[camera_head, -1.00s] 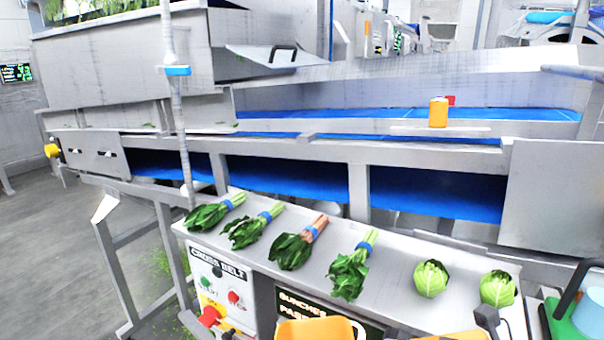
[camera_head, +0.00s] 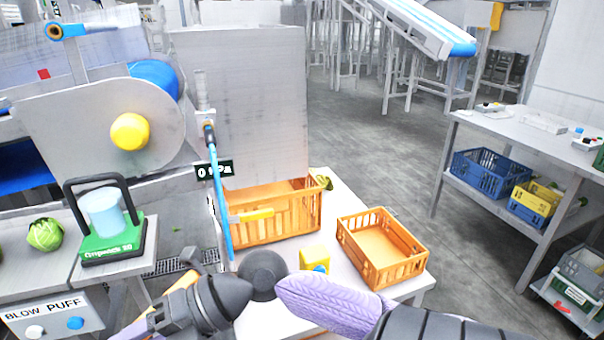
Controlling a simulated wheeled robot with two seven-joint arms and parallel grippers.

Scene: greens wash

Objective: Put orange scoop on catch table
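An orange piece (camera_head: 178,294), probably part of the orange scoop, shows at the bottom beside my dark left gripper (camera_head: 225,297). Most of it is hidden or out of frame, and I cannot tell if the gripper is shut on it. A purple, textured part (camera_head: 330,302) with a black ribbed sleeve comes in from the lower right. It seems to belong to my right arm, but no separate fingers show. The white table (camera_head: 338,203) in the middle, apparently the catch table, bears two orange crates. A dark round thing (camera_head: 262,272) shows between the arms.
A large orange crate (camera_head: 275,228) stands under the grey chute; a smaller, empty one (camera_head: 382,245) is to its right. A yellow block (camera_head: 314,258) sits near them. A blue hose (camera_head: 220,200) hangs at left.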

